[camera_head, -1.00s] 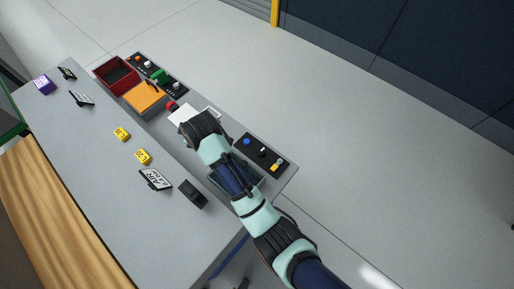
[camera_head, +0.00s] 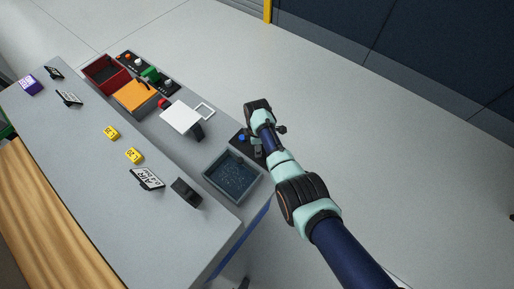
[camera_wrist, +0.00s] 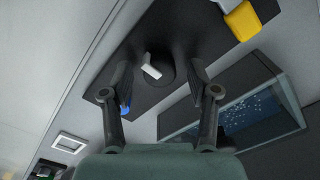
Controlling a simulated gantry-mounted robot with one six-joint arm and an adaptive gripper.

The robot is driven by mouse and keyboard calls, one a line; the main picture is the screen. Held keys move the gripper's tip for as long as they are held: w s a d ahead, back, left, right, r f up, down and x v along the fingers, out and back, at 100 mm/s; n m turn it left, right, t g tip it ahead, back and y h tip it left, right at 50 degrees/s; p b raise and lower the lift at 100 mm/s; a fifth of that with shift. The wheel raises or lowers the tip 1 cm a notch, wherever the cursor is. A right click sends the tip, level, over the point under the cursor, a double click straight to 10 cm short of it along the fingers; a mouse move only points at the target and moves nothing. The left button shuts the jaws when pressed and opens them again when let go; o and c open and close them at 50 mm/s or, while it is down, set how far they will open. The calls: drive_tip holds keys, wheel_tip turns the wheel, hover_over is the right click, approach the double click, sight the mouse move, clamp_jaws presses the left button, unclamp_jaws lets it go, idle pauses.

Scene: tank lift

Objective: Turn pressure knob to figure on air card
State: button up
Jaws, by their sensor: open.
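The black control panel (camera_wrist: 195,25) fills the upper middle of the wrist view. On it is a round black knob (camera_wrist: 157,72) with a white pointer (camera_wrist: 151,66). My gripper (camera_wrist: 160,80) is open, with one finger on each side of this knob; I cannot tell whether either touches it. In the head view my arm covers most of the panel (camera_head: 236,141), and the knob is hidden there. The air card (camera_head: 147,178), white with black print, stands tilted on the grey bench; its figure is too small to read.
A blue button (camera_wrist: 125,108) lies behind my left finger, and a yellow part (camera_wrist: 242,20) is on the panel's other side. A grey tray (camera_head: 206,178) is beside the panel. A white board (camera_head: 181,117) and an orange box (camera_head: 136,96) stand farther along the bench.

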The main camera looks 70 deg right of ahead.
drive_tip(key=shift+f, duration=0.25)
clamp_jaws()
drive_tip(key=shift+m, duration=0.3)
